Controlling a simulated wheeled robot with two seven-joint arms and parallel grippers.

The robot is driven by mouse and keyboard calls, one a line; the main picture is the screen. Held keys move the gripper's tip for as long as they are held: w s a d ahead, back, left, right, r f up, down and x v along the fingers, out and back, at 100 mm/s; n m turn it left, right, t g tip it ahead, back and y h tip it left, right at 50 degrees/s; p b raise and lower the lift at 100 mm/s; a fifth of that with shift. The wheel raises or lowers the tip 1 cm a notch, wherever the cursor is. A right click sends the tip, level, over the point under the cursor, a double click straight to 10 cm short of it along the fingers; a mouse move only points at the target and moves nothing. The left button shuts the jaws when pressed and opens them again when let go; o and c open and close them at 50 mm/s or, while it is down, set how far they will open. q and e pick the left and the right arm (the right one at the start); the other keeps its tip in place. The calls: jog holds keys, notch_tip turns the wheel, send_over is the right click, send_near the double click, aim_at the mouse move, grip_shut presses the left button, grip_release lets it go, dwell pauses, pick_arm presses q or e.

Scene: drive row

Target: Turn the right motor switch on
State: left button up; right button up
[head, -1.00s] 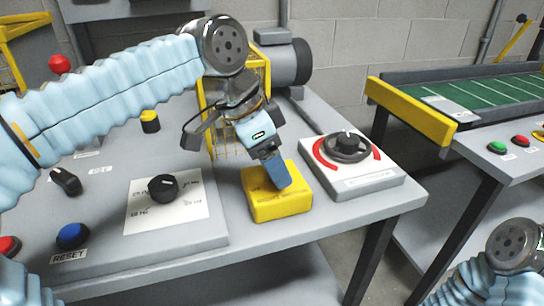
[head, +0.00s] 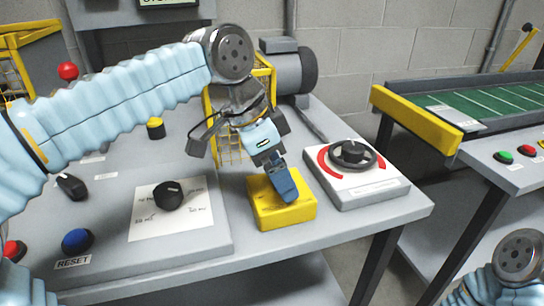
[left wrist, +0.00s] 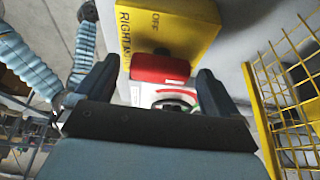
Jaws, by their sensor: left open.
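The yellow switch box (head: 268,217) stands on the front part of the grey bench. In the left wrist view the yellow box (left wrist: 165,22) carries lettering that starts "RIGHT M". A red part (left wrist: 160,68) on its face shows between my fingers, with a dark piece above it. My left gripper (head: 284,186) points down at the box from above and overlaps its top in the head view. In the left wrist view my left gripper (left wrist: 160,92) is open, one finger on each side of the red part. I cannot tell whether it touches. My right gripper is out of view.
A white panel with a black handwheel (head: 352,154) is right of the box. A black knob (head: 168,195) and a blue reset button (head: 77,240) are to the left. A yellow mesh guard (head: 228,150) stands behind my left gripper. A green-topped table (head: 490,100) is far right.

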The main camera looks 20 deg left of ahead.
pick_arm(q)
jog(key=p+v, duration=0.1)
jog(key=v, duration=1.2)
jog(key=shift+a+r+p, duration=0.2)
jog(key=shift+r+p, duration=0.1)
jog(key=shift+p, duration=0.05)
jog(key=shift+s, duration=0.1)
